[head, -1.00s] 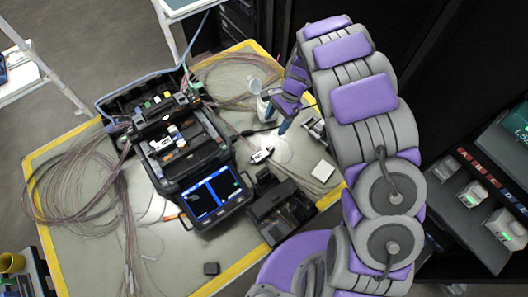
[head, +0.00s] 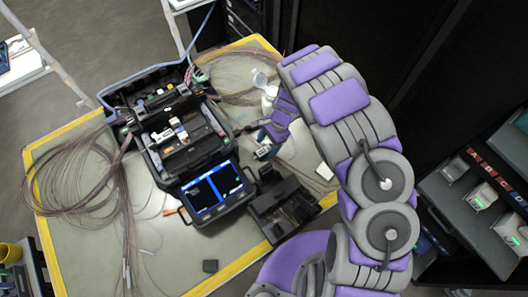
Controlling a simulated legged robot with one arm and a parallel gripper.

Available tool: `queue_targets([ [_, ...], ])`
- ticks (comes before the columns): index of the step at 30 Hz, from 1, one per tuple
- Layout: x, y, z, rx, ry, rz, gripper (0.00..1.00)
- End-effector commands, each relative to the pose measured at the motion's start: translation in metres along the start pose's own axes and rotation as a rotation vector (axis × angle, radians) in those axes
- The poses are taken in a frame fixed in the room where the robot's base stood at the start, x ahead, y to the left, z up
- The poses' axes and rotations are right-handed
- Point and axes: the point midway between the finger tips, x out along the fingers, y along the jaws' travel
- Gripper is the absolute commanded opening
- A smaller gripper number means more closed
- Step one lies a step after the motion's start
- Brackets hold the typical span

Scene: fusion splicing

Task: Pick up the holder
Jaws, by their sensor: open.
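A small white and dark piece that looks like the holder (head: 262,153) lies on the table just right of the splicer. My gripper (head: 269,138) is right above it in the picture, with its fingertips pointing down toward it. The gripper is open. Its fingers and arm hide part of the table there, and I cannot tell whether they touch the piece.
The black fusion splicer (head: 185,150) with its lit screen (head: 213,191) stands to the left. A black open tray (head: 283,209) sits below the gripper in the picture. A white square (head: 324,172) lies to the right. Fibre bundles (head: 75,180) cover the table's left side.

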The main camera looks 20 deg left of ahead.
Motion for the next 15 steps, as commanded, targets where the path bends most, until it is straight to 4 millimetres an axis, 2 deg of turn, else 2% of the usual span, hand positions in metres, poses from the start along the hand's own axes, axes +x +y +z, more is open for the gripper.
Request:
queue_targets([
  [1,0.009,0.001,-0.001,0.001,-0.002,0.003,0.68],
  [4,0.018,0.001,0.000,0.001,-0.002,0.003,0.68],
  [12,0.021,0.000,0.000,0.001,-0.001,0.002,0.68],
  [15,0.021,0.000,0.000,0.001,-0.001,0.003,0.59],
])
